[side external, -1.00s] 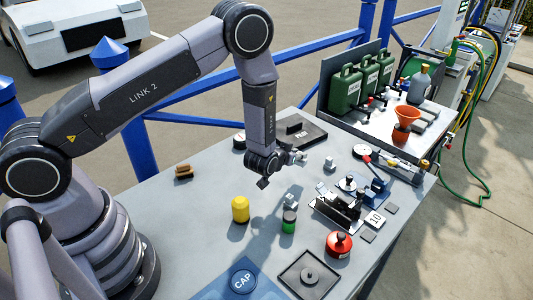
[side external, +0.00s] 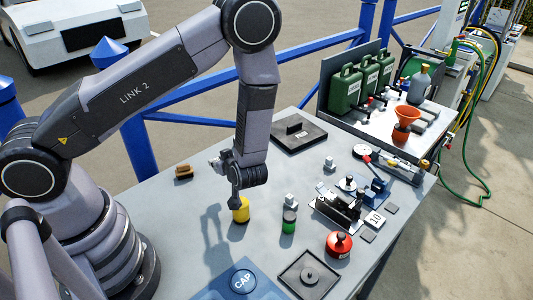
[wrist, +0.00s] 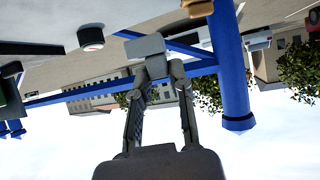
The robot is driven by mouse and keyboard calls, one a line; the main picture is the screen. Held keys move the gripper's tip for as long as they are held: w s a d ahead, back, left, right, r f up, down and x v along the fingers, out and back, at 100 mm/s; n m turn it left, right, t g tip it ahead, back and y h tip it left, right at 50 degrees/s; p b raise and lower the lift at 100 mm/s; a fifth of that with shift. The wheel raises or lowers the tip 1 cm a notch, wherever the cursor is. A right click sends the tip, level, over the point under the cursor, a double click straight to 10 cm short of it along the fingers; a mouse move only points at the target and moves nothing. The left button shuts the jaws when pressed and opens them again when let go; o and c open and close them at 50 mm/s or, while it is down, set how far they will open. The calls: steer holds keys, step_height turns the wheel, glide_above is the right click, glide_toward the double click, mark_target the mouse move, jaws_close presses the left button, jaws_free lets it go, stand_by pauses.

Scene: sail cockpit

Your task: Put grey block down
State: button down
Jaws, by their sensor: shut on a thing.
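My gripper (wrist: 160,68) is shut on a grey block (wrist: 145,46), held between its fingertips in the wrist view. In the side view my gripper (side external: 217,163) is raised above the table and points level toward the back left. The held block is too small there to tell apart clearly from the fingers. The grey table (side external: 185,218) lies below. A yellow cylinder (side external: 241,214) stands under my wrist, its top partly covered by my arm.
A brown block (side external: 183,172) lies at the table's back left. A black tray (side external: 300,137) is behind, and a blue CAP pad (side external: 240,284) is in front. A red can (side external: 339,244) and black fixture (side external: 340,207) stand right. Blue posts (wrist: 232,70) rise behind the table.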

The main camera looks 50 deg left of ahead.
steer(key=s+f+g, duration=0.1)
steer(key=f, duration=0.1)
steer(key=s+f+n, duration=0.1)
steer(key=s+f, duration=0.1)
steer(key=f, duration=0.1)
steer(key=s+f+n+g, duration=0.1)
steer(key=f, duration=0.1)
steer(key=shift+s+a+f+g, duration=0.25)
steer(key=shift+s+g, duration=0.05)
steer(key=shift+f, duration=0.1)
steer(key=c, duration=1)
jaws_free()
